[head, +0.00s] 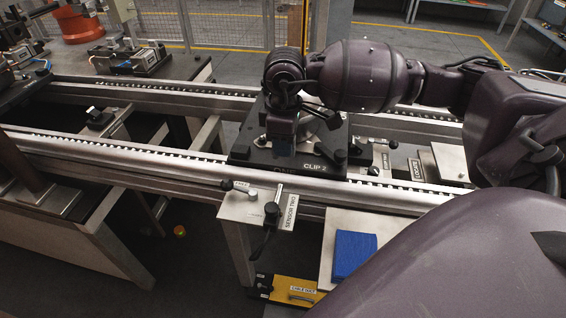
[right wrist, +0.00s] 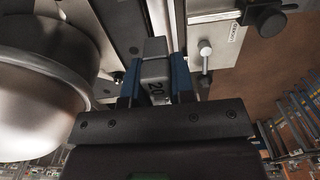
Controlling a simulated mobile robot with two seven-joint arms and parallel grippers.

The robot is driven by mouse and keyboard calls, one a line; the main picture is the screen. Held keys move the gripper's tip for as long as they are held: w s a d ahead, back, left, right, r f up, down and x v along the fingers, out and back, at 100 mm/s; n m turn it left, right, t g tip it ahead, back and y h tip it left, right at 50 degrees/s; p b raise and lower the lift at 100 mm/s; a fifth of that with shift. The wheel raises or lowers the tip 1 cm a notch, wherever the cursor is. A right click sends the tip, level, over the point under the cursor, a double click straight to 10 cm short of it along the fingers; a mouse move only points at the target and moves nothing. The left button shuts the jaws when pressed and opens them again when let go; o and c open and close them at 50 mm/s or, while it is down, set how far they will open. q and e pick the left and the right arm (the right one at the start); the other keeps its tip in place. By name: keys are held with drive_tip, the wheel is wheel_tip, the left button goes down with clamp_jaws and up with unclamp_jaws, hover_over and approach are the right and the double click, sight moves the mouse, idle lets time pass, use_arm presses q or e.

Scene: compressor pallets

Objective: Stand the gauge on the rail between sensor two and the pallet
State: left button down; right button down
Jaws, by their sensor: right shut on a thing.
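My right gripper (head: 284,148) is over the pallet (head: 250,156) in the head view, its tips low near the pallet's front side. In the right wrist view its blue fingers (right wrist: 156,82) are shut on the gauge (right wrist: 155,72), a grey block marked 20. The gauge is hidden in the head view, so I cannot tell whether it touches anything below. The black pallet stands on the rail (head: 150,152). Sensor two (head: 270,212), with a black knob and a label, is on the near side of the rail; its label also shows in the right wrist view (right wrist: 229,42). My left gripper is not in view.
A silver dome (right wrist: 40,85) fills the left of the wrist view, close beside my gripper. A lever (head: 238,188) sits left of sensor two. A blue block (head: 354,254) lies on a pale tray at the front. The rail left of the pallet is clear.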

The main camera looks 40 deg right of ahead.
sight(284, 177)
drive_tip(key=shift+f, duration=1.3)
wheel_tip(284, 177, down, 3)
drive_tip(key=shift+f, duration=0.35)
drive_tip(key=shift+f+b, duration=0.25)
drive_tip(key=shift+b, duration=0.2)
drive_tip(key=shift+f, duration=0.2)
drive_tip(key=shift+f+b, duration=0.15)
drive_tip(key=shift+b, duration=0.15)
